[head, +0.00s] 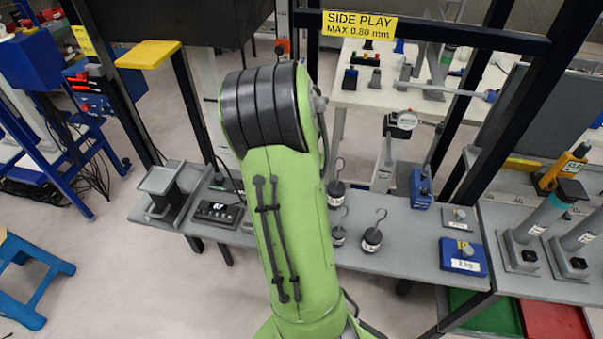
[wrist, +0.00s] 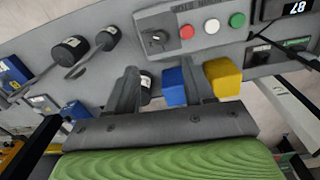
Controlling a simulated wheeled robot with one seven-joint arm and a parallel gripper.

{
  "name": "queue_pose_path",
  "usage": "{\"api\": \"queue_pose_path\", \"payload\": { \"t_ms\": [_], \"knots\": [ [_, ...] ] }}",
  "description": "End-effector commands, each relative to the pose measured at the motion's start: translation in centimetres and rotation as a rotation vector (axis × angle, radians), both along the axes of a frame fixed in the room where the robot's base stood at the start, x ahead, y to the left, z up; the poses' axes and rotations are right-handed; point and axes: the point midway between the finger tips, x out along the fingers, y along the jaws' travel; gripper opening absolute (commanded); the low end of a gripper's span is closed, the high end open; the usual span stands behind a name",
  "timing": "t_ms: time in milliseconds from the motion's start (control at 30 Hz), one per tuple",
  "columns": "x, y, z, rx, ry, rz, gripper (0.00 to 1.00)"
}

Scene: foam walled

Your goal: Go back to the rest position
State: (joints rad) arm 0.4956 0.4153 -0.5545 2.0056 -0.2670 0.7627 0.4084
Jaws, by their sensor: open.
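My gripper (wrist: 160,70) shows in the wrist view with its two dark fingers spread apart. It holds nothing that I can see. A blue block (wrist: 173,88) and a dark cylinder (wrist: 146,90) show in the gap between the fingers. I cannot tell how far they are from the fingertips. A yellow block (wrist: 222,78) is just right of the right finger. In the head view my green arm rises over the grey bench (head: 410,225), and my gripper is hidden there.
Hooked weights (head: 372,238) stand on the bench right of my arm. A dark frame with a yellow sign (head: 359,25) stands behind the arm. A blue stool (head: 28,280) is at left, with clear floor between.

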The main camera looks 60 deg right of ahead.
Motion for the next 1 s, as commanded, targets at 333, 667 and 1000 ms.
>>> {"api": "queue_pose_path", "payload": {
  "t_ms": [333, 667, 1000],
  "knots": [
    [0.1, 0.1, 4.0, 0.001, 0.0, 0.001, 0.53],
    [0.1, 0.1, 3.9, 0.001, 0.0, 0.001, 0.53],
    [1.9, 4.5, 6.8, -0.002, -0.086, 0.154, 0.53]
  ]
}}
